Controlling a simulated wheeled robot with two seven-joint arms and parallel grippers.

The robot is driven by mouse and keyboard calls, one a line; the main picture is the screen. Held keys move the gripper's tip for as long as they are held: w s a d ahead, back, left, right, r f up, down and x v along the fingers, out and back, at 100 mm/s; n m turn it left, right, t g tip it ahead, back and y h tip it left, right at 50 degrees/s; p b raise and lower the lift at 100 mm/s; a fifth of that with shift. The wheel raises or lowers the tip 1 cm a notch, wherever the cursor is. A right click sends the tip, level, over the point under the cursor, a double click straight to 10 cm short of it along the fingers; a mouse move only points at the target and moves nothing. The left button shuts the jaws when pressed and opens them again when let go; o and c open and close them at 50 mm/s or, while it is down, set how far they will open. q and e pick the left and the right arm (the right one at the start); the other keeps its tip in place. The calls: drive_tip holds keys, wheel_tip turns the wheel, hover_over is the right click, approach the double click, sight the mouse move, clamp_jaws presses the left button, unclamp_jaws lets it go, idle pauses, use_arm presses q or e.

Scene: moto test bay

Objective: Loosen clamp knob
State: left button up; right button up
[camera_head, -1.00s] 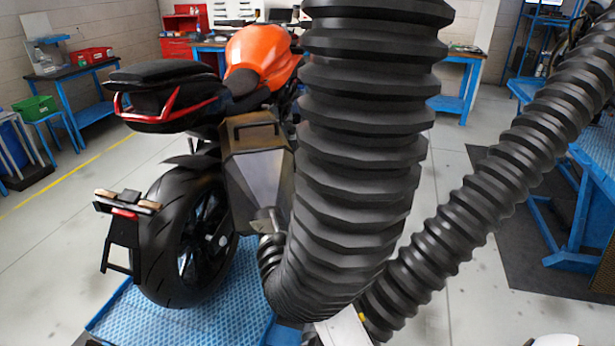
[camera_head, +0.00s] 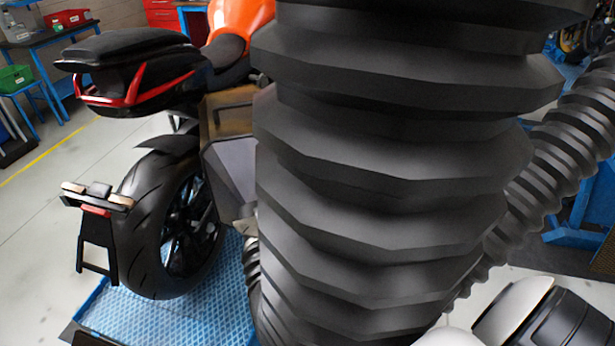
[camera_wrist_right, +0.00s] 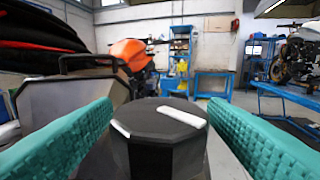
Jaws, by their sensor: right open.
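The black faceted clamp knob (camera_wrist_right: 152,122), with a white mark on its top, stands large and close in the right wrist view. My right gripper (camera_wrist_right: 160,108) is open, with one teal finger on each side of the knob. A gap shows between each fingertip and the knob. In the head view the knob and my right gripper are hidden, and only white and black parts of my arm show at the bottom right. My left gripper is in neither view.
A thick black ribbed hose (camera_head: 390,150) fills the middle of the head view. The motorcycle (camera_head: 165,215) stands left of it on a blue platform (camera_head: 165,318). Blue benches (camera_wrist_right: 212,85) stand farther back.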

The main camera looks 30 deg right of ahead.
drive_tip(key=c, duration=0.8)
drive_tip(key=shift+c, duration=0.9)
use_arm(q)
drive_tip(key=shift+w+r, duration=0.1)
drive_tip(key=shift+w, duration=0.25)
use_arm(e)
drive_tip(key=shift+s, duration=0.1)
